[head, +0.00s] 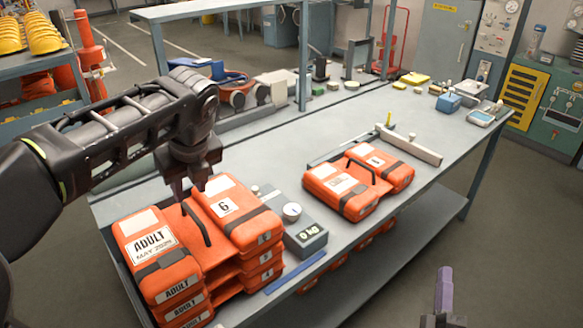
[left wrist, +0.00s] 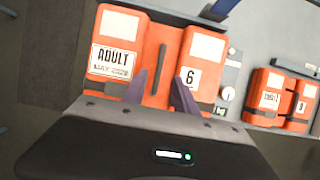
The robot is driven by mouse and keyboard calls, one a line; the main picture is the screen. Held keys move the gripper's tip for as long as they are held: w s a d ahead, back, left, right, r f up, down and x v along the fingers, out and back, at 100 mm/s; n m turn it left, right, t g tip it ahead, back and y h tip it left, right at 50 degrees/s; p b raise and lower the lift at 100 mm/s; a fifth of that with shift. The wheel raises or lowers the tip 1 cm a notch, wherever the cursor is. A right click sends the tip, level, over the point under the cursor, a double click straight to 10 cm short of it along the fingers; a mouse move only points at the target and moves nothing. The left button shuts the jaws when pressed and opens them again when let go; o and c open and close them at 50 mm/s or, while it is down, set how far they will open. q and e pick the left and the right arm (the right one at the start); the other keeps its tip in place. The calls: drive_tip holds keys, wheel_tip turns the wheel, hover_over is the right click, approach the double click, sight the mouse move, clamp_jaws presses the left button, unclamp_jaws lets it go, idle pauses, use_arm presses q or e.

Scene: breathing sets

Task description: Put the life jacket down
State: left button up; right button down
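An orange life jacket labelled "ADULT" and "6" (head: 228,213) lies flat on top of a stack of similar jackets at the front left of the bench. It has a black strap handle (head: 197,222) in its middle. My left gripper (head: 190,192) is just above this handle. In the left wrist view its purple fingers (left wrist: 160,84) are apart, with the black handle in line with the gap; I cannot tell whether they reach around it. Another orange life jacket (head: 340,186) lies on the bench to the right. My right gripper (head: 445,292) shows only partly at the lower right, away from the bench.
A grey scale box reading "0 kg" (head: 306,238) and a round dial gauge (head: 292,211) stand between the stack and the other jacket. A grey measuring bar (head: 412,149) lies behind that jacket. The bench surface (head: 300,140) is clear behind them. Small items stand at the far end.

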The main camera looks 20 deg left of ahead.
use_arm(q)
drive_tip(key=p+v, duration=0.1)
drive_tip(key=v, duration=0.3)
drive_tip(key=shift+r+p, duration=0.25)
drive_tip(key=shift+p, duration=0.1)
drive_tip(key=shift+f, duration=0.1)
